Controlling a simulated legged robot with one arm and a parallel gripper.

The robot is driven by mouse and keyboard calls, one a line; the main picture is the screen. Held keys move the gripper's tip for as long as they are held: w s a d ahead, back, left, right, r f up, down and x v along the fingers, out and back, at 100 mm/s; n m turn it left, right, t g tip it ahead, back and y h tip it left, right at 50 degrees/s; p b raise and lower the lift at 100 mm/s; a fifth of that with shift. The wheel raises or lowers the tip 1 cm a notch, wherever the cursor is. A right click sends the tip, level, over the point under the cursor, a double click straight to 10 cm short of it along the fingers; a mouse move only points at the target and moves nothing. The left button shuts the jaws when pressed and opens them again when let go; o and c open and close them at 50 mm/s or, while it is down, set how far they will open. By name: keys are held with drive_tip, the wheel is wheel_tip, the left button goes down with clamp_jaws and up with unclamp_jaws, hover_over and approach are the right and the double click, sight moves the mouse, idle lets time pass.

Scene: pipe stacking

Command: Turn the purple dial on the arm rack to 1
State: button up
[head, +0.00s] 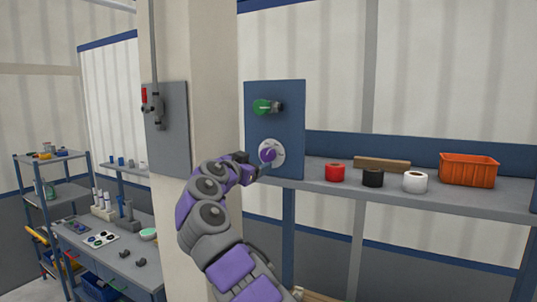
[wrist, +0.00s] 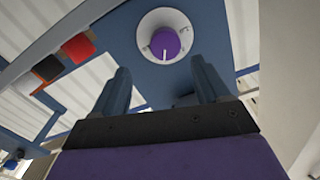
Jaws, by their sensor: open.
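The purple dial (head: 268,154) sits on a round white plate low on a blue panel (head: 290,115). In the wrist view the purple dial (wrist: 165,43) shows near the top middle, with a white pointer line toward the lower part of the picture. The marks on its white plate (wrist: 150,24) are too small to read. My gripper (wrist: 160,80) is open and empty, with its two fingers apart and pointing toward the panel on either side of the dial's position in the picture. In the head view my gripper (head: 256,170) is close to the dial; I cannot tell whether it touches.
A green knob (head: 265,106) is above the dial on the same panel. A shelf (head: 450,200) to the right holds red (head: 335,172), black (head: 373,177) and white (head: 415,182) rolls and an orange bin (head: 468,170). A pillar (head: 200,90) stands left of the panel.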

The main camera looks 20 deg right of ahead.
sight(266, 156)
drive_tip(key=w+d+p, duration=0.2)
drive_tip(key=w, duration=0.1)
drive_tip(key=w+d+p, duration=0.1)
drive_tip(key=w, duration=0.1)
drive_tip(key=shift+d+r, duration=0.15)
drive_tip(key=d, duration=0.1)
drive_tip(key=w+d, duration=0.1)
drive_tip(key=d, duration=0.1)
drive_tip(key=shift+d+p, duration=0.15)
drive_tip(key=shift+p, duration=0.25)
drive_tip(key=shift+d+f, duration=0.2)
drive_tip(key=shift+d, duration=0.2)
drive_tip(key=shift+a, duration=0.5)
drive_tip(key=shift+a+r, duration=0.1)
drive_tip(key=shift+a, duration=0.4)
drive_tip(key=c, duration=0.3)
drive_tip(key=shift+s+r, duration=0.1)
drive_tip(key=c, duration=0.3)
drive_tip(key=shift+d, duration=0.45)
drive_tip(key=c, duration=0.3)
drive_tip(key=shift+a, duration=0.1)
drive_tip(key=shift+c, duration=0.7)
